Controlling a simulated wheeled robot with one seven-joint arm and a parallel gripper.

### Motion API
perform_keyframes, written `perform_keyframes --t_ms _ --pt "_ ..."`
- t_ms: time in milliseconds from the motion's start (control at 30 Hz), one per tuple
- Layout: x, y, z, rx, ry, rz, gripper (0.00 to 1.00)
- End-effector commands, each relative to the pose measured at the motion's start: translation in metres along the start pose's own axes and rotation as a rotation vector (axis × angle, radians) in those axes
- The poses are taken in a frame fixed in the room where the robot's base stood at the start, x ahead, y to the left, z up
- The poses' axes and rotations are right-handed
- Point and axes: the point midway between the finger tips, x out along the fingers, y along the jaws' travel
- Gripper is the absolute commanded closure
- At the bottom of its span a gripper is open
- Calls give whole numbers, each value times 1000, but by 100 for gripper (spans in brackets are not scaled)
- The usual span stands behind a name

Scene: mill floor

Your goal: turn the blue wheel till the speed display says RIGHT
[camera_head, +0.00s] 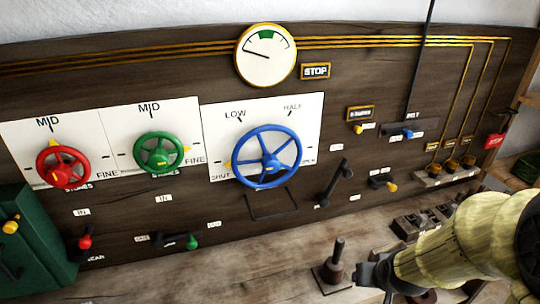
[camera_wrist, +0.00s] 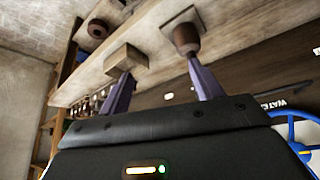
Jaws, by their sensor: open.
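The blue wheel (camera_head: 268,170) is mounted on a white plate marked SHUT, LOW and HALF, in the middle of the dark wooden panel. A yellow pointer (camera_head: 226,160) shows at its left, between SHUT and LOW. The speed display (camera_head: 316,71) reads STOP, beside a round dial (camera_head: 262,62) whose needle points left of its green band. My gripper (camera_head: 376,280) is at the lower right, well apart from the wheel. In the wrist view its two fingers (camera_wrist: 158,80) are spread with nothing clearly held, and part of the blue wheel shows at the right edge.
A red wheel (camera_head: 63,167) and a green wheel (camera_head: 158,153) are to the left, both plates reading MID. A black lever (camera_head: 333,182) stands right of the blue wheel. An upright peg on a block (camera_head: 334,262) stands on the bench close to my gripper.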

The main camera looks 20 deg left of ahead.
Motion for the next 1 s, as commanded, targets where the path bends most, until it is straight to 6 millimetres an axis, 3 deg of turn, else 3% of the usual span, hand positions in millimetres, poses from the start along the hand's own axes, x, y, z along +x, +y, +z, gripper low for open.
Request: perform_keyframes --t_ms 200,500,733,1000 --pt "6 -52 -61 -102 255 -95 35" --pt "-11 -132 -120 -159 610 -271 35" --pt "-44 -186 -145 -135 867 -418 35" --pt "-65 -206 -151 -99 1003 -492 35"
